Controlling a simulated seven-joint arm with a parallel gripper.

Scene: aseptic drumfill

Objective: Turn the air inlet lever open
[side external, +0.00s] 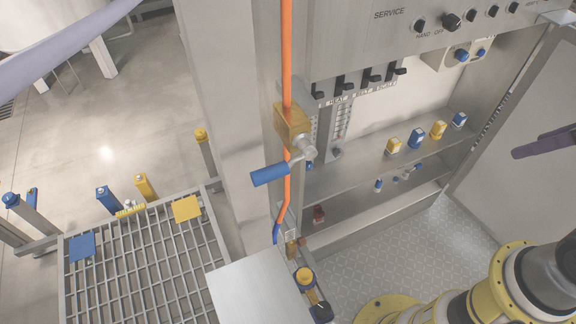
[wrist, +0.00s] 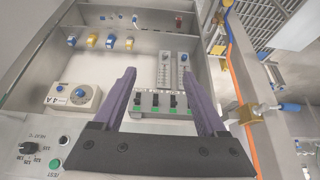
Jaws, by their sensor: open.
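A brass-yellow valve body (side external: 292,124) sits on an upright orange pipe. Its lever has a blue handle (side external: 270,175) that points left and slightly down, across the pipe. No label on it is readable. In the wrist view the valve (wrist: 247,113) and blue handle (wrist: 289,107) are at the right, outside my fingers. My gripper (wrist: 160,75) is open, with two purple fingers wide apart and nothing between them. It faces the cabinet and is apart from the lever. In the side view a purple piece (side external: 540,146) shows at the right edge; I cannot tell whether it is a finger.
A row of black switches (side external: 370,77) is in the cabinet, right of the pipe. Several blue and yellow pieces stand on the cabinet shelf (side external: 350,160). A steel column (side external: 225,90) rises left of the pipe. A metal grating (side external: 140,270) lies lower left.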

